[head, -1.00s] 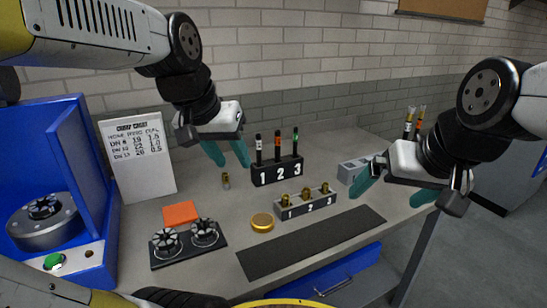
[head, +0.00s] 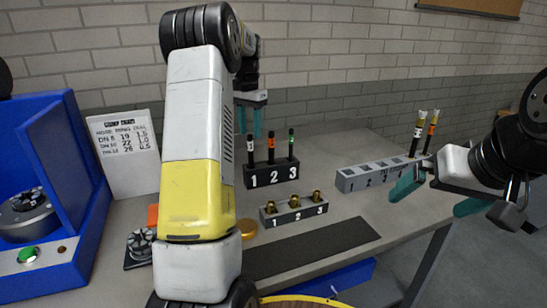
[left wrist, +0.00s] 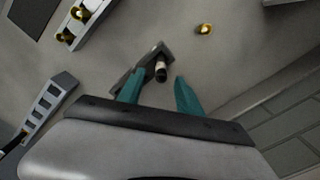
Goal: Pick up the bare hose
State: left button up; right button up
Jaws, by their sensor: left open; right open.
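Three thin black hoses without metal ends stand upright in a black rack (head: 272,180) numbered 1 to 3. They have a white-banded hose (head: 250,149), an orange-banded hose (head: 271,147) and a green-banded hose (head: 291,146). The pictures do not settle which is meant. My left gripper (head: 249,124) is open and empty, above the rack's left end near the white-banded hose. In the left wrist view, one hose (left wrist: 160,72) shows nearly end-on, beyond and between the open fingertips (left wrist: 159,82). My right gripper (head: 436,196) is open and empty at the right, in front of the grey rack.
A grey rack (head: 365,179) holds two upright hoses with metal ends (head: 419,132). A small rack (head: 294,213) holds brass fittings. A loose brass piece (left wrist: 204,29) lies on the table. A blue machine (head: 85,150) stands left. My left arm covers part of the table.

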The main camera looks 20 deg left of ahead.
aim_at(250, 148)
pick_arm(q)
notch_tip(250, 148, down, 8)
jog(key=shift+a+r, duration=0.1)
jog(key=shift+a, duration=0.05)
grip_shut()
dwell(0.3)
